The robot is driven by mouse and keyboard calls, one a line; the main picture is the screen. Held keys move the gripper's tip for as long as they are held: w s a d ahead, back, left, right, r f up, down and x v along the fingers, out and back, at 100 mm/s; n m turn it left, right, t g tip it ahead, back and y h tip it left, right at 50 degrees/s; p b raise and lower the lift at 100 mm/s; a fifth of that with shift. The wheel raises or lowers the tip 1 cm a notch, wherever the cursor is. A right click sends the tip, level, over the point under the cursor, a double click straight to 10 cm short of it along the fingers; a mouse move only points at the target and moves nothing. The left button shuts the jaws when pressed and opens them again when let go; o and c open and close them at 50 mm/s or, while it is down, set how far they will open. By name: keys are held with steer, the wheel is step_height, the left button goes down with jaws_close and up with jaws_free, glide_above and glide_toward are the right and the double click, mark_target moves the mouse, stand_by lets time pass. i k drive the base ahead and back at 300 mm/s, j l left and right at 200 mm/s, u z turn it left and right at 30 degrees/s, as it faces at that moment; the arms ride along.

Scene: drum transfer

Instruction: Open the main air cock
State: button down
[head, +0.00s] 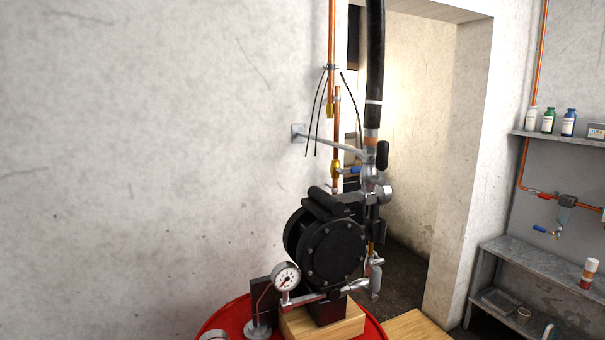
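No label marks the main air cock, and I cannot tell which valve it is. A brass valve (336,168) sits on a vertical copper pipe behind the black pump (333,250). A small blue lever (350,170) beside it points right, across the pipe. On the right wall, a copper pipe (522,165) runs down to a red handle (530,191) lying roughly level, beside a dark filter unit with a clear bowl (565,212). A blue-handled tap (541,229) is below it. My gripper is not in view.
The pump stands on a wooden block (322,320) on a red drum (373,329), with a gauge (286,277) in front. A black hose (375,60) rises from it. A doorway is behind. Shelves (540,265) with bottles (548,121) are at the right.

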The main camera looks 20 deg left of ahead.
mark_target(354, 169)
steer(key=i+l+u, duration=0.65)
steer(key=l+u, duration=0.2)
steer(key=i+l, duration=0.1)
steer(key=l, duration=0.25)
